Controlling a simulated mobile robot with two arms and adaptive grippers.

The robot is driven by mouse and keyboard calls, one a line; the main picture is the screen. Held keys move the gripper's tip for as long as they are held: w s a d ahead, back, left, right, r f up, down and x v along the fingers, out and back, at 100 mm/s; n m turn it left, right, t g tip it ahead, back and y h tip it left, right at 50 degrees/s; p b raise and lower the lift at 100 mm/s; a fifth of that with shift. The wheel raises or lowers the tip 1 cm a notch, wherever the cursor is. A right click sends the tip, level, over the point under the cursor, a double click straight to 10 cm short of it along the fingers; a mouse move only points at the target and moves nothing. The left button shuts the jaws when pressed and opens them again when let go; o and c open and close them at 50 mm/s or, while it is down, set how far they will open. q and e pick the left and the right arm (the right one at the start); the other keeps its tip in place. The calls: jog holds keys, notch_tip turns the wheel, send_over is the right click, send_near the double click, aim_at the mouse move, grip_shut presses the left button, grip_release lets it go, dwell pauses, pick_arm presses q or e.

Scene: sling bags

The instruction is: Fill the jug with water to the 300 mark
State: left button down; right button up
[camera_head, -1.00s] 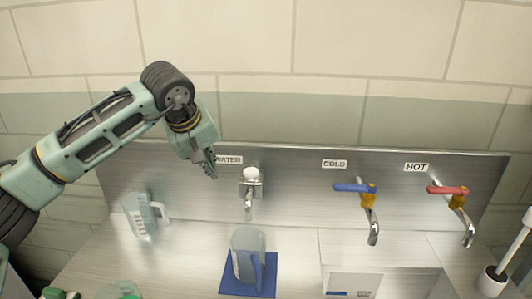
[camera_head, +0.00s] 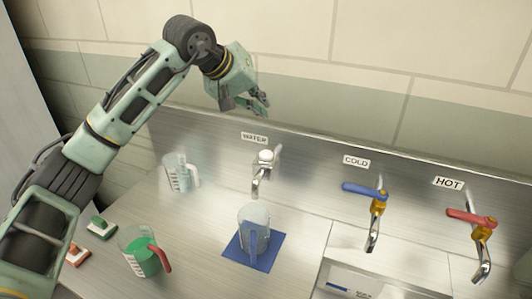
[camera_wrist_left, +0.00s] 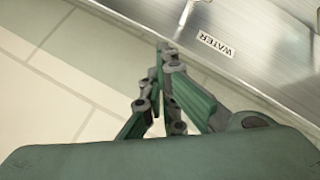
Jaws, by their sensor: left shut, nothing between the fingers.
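A clear jug with a blue handle (camera_head: 254,228) stands upright on a blue mat (camera_head: 236,256) under the tap labelled WATER. That tap (camera_head: 263,160) has a round pale knob and a chrome spout. I make out no stream from it, and the jug's water level and 300 mark are too small to read. My left gripper (camera_head: 262,98) is shut and empty, above the WATER label and apart from the tap. In the left wrist view its fingers (camera_wrist_left: 162,52) meet near the WATER sign (camera_wrist_left: 215,44). My right gripper is out of view.
A pale-handled clear jug (camera_head: 178,174) stands at the back left. A jug with green contents and red handle (camera_head: 139,258) is front left, near small green and red items (camera_head: 101,228). Blue COLD (camera_head: 365,190) and red HOT (camera_head: 470,217) taps are right, by a sink.

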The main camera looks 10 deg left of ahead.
pick_arm(q)
jog(key=f+b, duration=0.1)
jog(key=b, duration=0.5)
send_over(266, 156)
jog(key=w+a, duration=0.2)
jog(key=w, duration=0.1)
jog(key=f, duration=0.6)
jog(key=shift+s+d+f, duration=0.15)
jog(key=shift+s+f, duration=0.1)
jog(key=shift+f, duration=0.65)
jog(key=shift+f+b, duration=0.4)
jog(key=shift+b, duration=0.1)
